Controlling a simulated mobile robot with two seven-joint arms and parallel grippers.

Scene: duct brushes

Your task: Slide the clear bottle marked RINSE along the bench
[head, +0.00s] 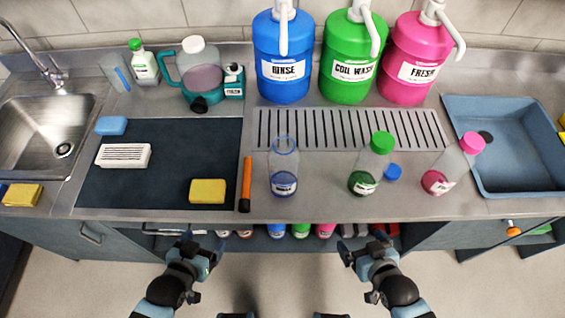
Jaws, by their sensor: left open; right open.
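The clear bottle marked RINSE (284,165) stands upright on the steel bench (320,203), near its front edge. It has no cap on and a little blue liquid at the bottom, with a white label low on its side. My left gripper (206,244) is open and empty, in front of and below the bench edge, left of the bottle. My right gripper (362,243) is open and empty, also in front of the bench edge, right of the bottle. Neither gripper touches the bottle.
An orange and black stick (245,183) lies left of the bottle. To its right stand a green-capped bottle (371,163), a loose blue cap (393,172) and a tilted pink-capped bottle (452,163). A drain grate (345,129) and large jugs, including a blue one (284,52), are behind.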

